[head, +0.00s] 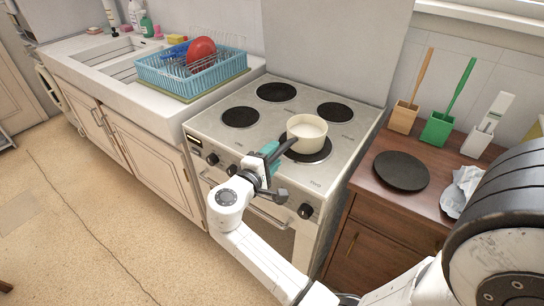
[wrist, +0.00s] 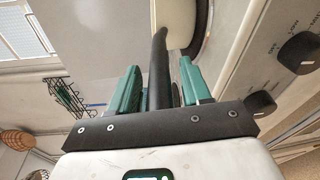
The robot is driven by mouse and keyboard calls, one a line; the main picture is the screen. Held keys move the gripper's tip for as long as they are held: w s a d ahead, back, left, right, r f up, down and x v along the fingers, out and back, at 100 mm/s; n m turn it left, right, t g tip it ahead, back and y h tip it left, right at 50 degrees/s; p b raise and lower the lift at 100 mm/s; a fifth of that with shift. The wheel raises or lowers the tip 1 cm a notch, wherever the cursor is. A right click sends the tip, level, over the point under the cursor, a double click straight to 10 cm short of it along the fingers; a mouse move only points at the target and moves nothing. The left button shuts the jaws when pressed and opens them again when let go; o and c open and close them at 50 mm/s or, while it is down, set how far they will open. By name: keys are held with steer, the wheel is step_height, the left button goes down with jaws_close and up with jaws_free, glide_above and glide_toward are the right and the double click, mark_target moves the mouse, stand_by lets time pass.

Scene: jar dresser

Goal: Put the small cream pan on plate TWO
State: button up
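The small cream pan (head: 306,133) sits upright on the front right hot plate (head: 318,157) of the stove. Its dark handle (head: 287,144) points toward the front left of the stove. My gripper (head: 273,157) is at the handle, above the stove's front edge. In the wrist view, the handle (wrist: 159,70) runs between the two green fingers (wrist: 158,88), with narrow gaps showing on both sides. The pan's cream side (wrist: 176,22) shows at the top. The other plates, back left (head: 277,92), front left (head: 240,117) and back right (head: 335,112), are bare. I cannot read which plate is TWO.
Knobs (head: 305,211) line the stove front, close below my gripper. A brown cabinet at right holds a dark round mat (head: 401,171), crumpled foil (head: 459,192) and several utensil holders.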

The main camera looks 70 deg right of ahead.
steer(key=shift+r, duration=0.2)
steer(key=w+a+r+b, duration=0.1)
steer(key=a, duration=1.1)
steer(key=s+a+f+t+y, duration=0.1)
steer(key=s+f+y, duration=0.25)
steer(key=f, duration=0.35)
steer(key=s+a+f+t+y, duration=0.1)
steer(key=s+a+f+y, duration=0.15)
steer(key=f+y, duration=0.35)
steer(key=s+a+f+y, duration=0.2)
steer(key=a, duration=0.1)
steer(key=s+a+f+y, duration=0.2)
steer(key=s+a, duration=0.1)
steer(key=s+a+f+m+t+y, duration=0.1)
steer(key=s+a+f+y, duration=0.1)
steer(key=a+y, duration=0.1)
steer(key=shift+s+a+f, duration=0.15)
steer(key=shift+a, duration=0.35)
